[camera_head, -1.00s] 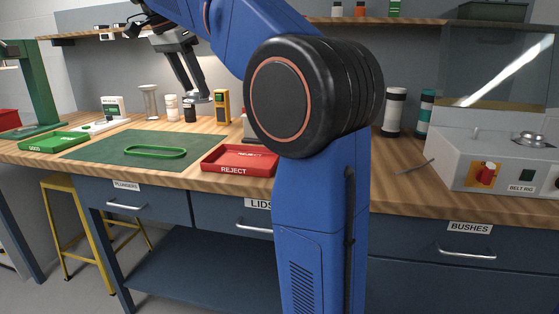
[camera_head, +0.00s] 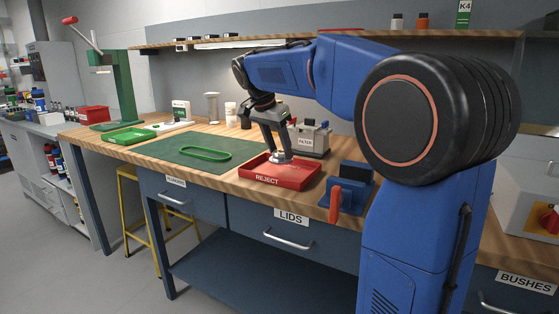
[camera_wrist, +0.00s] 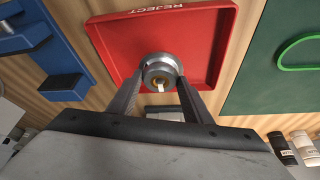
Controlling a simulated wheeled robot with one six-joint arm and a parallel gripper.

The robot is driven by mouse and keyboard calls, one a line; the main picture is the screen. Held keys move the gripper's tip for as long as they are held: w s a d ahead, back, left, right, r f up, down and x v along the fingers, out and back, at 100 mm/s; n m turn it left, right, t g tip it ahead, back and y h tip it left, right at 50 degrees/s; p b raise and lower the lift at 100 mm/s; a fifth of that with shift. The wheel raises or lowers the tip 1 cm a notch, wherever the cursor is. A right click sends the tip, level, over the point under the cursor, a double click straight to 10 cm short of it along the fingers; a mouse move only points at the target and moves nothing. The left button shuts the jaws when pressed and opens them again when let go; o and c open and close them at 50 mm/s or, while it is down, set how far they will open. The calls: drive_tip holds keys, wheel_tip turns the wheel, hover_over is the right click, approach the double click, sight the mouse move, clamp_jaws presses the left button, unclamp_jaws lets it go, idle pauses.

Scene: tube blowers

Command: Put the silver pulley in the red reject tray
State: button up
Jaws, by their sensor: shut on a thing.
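The silver pulley (camera_wrist: 159,70) is a small round metal piece between my gripper's fingertips in the wrist view. It also shows as a small grey shape at the fingertips in the head view (camera_head: 279,157). My gripper (camera_head: 277,148) is shut on it and points down. The red reject tray (camera_head: 302,180), labelled REJECT, lies on the wooden bench. The pulley is over the inside of the tray; I cannot tell whether it touches the floor. The tray also fills the middle of the wrist view (camera_wrist: 108,45).
A blue fixture with a red handle (camera_head: 345,190) stands right of the tray. A grey container (camera_head: 311,138) stands behind it. A green mat (camera_head: 180,148) with a green belt (camera_head: 209,154) lies left, and a green tray (camera_head: 130,135) beyond it.

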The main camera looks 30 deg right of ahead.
sight(277, 153)
drive_tip(key=shift+f, duration=1.9)
drive_tip(key=shift+f, duration=0.1)
drive_tip(key=o, duration=1.2)
drive_tip(key=shift+o, duration=0.2)
drive_tip(key=v, duration=1.2)
drive_tip(key=shift+a, duration=0.1)
